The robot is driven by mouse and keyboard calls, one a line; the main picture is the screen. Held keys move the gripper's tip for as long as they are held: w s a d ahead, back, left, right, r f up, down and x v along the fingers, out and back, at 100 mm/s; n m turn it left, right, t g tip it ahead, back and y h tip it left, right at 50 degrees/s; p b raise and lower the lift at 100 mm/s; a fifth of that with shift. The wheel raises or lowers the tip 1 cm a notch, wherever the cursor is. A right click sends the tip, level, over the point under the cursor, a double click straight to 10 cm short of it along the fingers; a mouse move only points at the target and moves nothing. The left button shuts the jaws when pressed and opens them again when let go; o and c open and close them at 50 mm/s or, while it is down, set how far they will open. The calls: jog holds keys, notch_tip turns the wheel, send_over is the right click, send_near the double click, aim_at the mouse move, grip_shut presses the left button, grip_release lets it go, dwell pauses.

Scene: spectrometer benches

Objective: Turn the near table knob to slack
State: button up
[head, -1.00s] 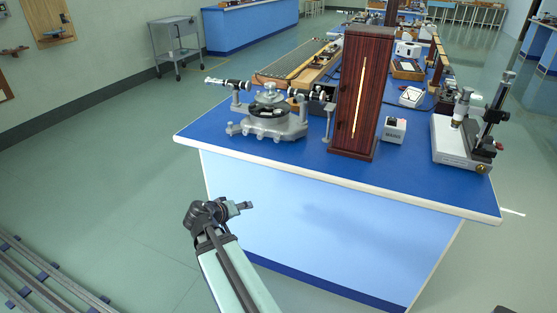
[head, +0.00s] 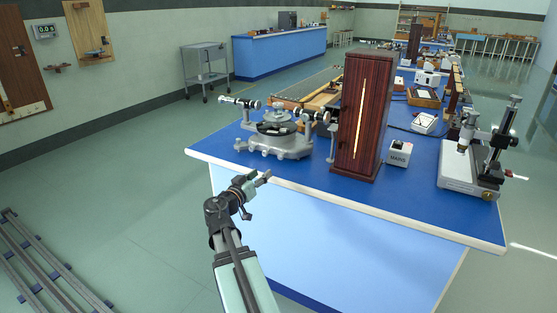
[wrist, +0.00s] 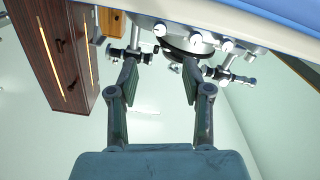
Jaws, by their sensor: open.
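The grey spectrometer (head: 275,140) stands on the blue-topped bench near its left front corner, with a round dark table in the middle and a telescope tube (head: 240,103) pointing left. In the wrist view the spectrometer (wrist: 185,40) appears at the top, beyond my fingertips, with several pale round knobs, one of them a pale knob (wrist: 196,39). I cannot tell which one is the near table knob or how it is set. My gripper (head: 264,178) is near the bench's front edge, short of the spectrometer. In the wrist view my gripper (wrist: 160,72) is open, with nothing between its fingers.
A tall dark wooden case (head: 365,115) with a glowing slit stands right of the spectrometer. A small white box (head: 399,153) and a microscope-like instrument (head: 478,160) stand farther right. The bench edge (head: 340,200) is close to my gripper.

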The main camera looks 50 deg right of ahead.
aim_at(280, 158)
jog(key=d, duration=0.4)
jog(key=w+d, duration=0.1)
jog(key=d, duration=0.7)
jog(key=shift+w+d+p, duration=0.35)
jog(key=shift+d, duration=0.05)
grip_shut()
